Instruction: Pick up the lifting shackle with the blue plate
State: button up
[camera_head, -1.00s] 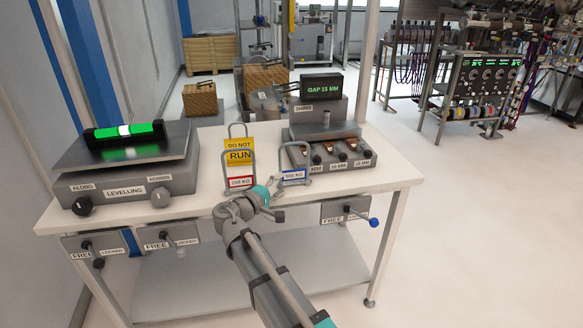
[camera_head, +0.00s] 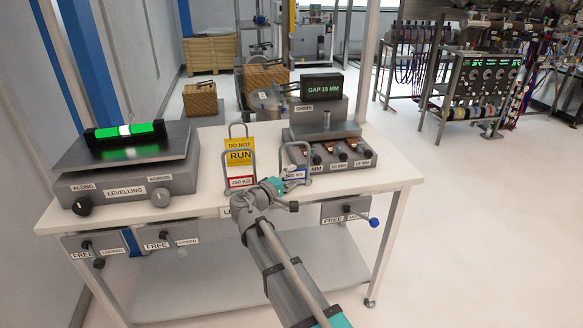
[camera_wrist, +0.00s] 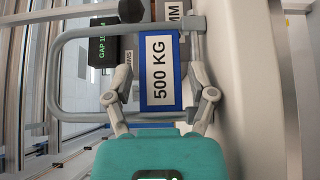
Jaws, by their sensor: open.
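The lifting shackle with the blue plate (camera_head: 306,166) stands near the front of the white bench top, in front of the shims block. In the wrist view its grey bar loop and its blue plate (camera_wrist: 160,104) marked 500 KG fill the middle. My gripper (camera_wrist: 158,88) is open, with one finger on each side of the plate. In the head view my gripper (camera_head: 284,183) is at the shackle's front left and covers part of it. I cannot tell whether the fingers touch the shackle.
A shackle with a red plate (camera_head: 241,182) marked 250 KG stands close on the left, before a yellow sign (camera_head: 239,157). The shims block (camera_head: 340,159) is just behind. A levelling unit (camera_head: 125,185) is at the left. The bench's front right corner is clear.

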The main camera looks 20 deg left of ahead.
jog(key=shift+w+d, duration=0.25)
jog(key=shift+w, duration=0.4)
grip_shut()
